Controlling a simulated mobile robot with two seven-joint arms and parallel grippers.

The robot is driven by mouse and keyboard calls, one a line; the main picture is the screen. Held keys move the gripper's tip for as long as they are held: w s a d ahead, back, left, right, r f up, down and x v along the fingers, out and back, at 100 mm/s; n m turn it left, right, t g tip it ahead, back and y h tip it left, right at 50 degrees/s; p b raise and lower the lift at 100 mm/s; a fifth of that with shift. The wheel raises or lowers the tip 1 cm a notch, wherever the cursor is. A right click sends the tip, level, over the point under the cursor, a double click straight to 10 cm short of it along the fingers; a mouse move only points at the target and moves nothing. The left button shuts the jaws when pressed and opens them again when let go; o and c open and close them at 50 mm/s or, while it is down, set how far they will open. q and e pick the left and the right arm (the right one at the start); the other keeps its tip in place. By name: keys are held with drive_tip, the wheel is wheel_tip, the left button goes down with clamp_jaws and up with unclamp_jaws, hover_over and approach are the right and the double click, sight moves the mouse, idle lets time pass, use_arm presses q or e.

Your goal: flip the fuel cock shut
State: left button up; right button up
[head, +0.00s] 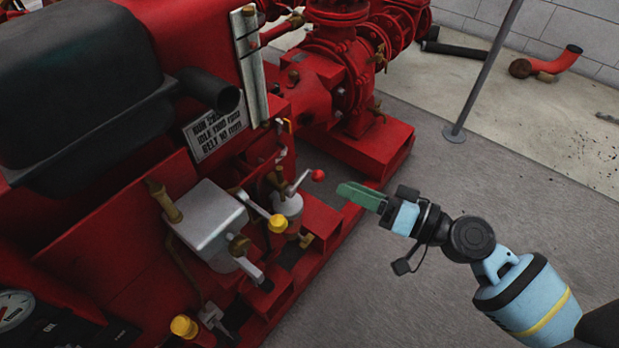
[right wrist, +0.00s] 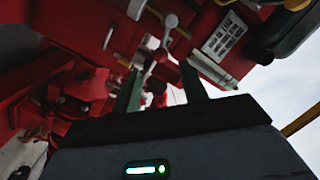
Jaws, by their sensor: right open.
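A small lever with a red ball knob (head: 318,175) sticks out above a grey cylindrical bowl (head: 288,205) on the red pumpset. Two levers with yellow knobs are close by, one at the grey box (head: 278,223) and one lower left (head: 184,326). I cannot tell for certain which is the fuel cock. My right gripper (head: 352,193) is open and empty, just right of the red knob and apart from it. Its green fingers also show in the right wrist view (right wrist: 163,90), with blurred levers and fittings beyond them. My left gripper is out of view.
A grey metal box (head: 207,225) and a lettered plate (head: 216,130) are left of the levers. A black pipe end (head: 212,92) juts out above. A thin grey pole (head: 480,75) stands behind on the floor.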

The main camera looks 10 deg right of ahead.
sight(322, 174)
drive_tip(key=p+x, duration=0.1)
drive_tip(key=x, duration=0.6)
drive_tip(key=shift+r, duration=0.1)
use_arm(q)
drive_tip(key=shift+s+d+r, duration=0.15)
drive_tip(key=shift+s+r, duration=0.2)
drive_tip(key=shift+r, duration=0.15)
use_arm(e)
drive_tip(key=shift+w+a, duration=0.25)
